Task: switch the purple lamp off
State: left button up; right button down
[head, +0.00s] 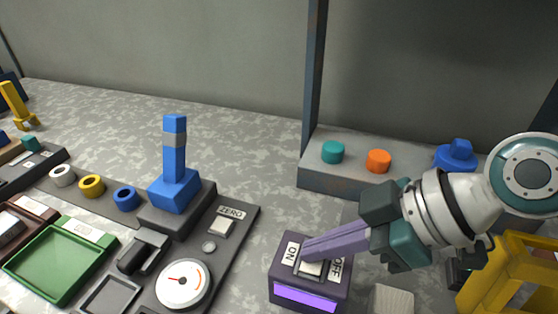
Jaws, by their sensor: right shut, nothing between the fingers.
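The purple lamp (310,298) is a bright purple strip on the front of a dark purple switch box (280,268), and it looks lit. A pale rocker switch (309,269) sits on the box top between the labels ON, on the left, and OFF, on the right. My right gripper (305,251) is shut and empty. Its fingers reach in from the right, across the OFF side, with the tips at the switch near the ON label. They hide part of the switch. I cannot tell whether they touch it. My left gripper is not in view.
A grey ledge with a teal knob (333,152) and an orange knob (379,161) lies behind. A yellow frame (508,275) stands at right. A green tray (56,264) lies at left.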

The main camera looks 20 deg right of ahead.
jog(key=shift+w+a, duration=0.1)
jog(key=shift+w+a+r, duration=0.2)
jog(key=shift+w+a, duration=0.15)
jog(key=shift+a, duration=0.2)
jog(key=shift+r+p, duration=0.15)
jog(key=shift+p, duration=0.15)
notch_tip(320, 180, up, 5)
jog(key=p, duration=0.4)
jog(key=shift+p, duration=0.3)
jog(key=v, duration=0.8)
jog(key=shift+r, duration=0.4)
jog(key=shift+s, duration=0.2)
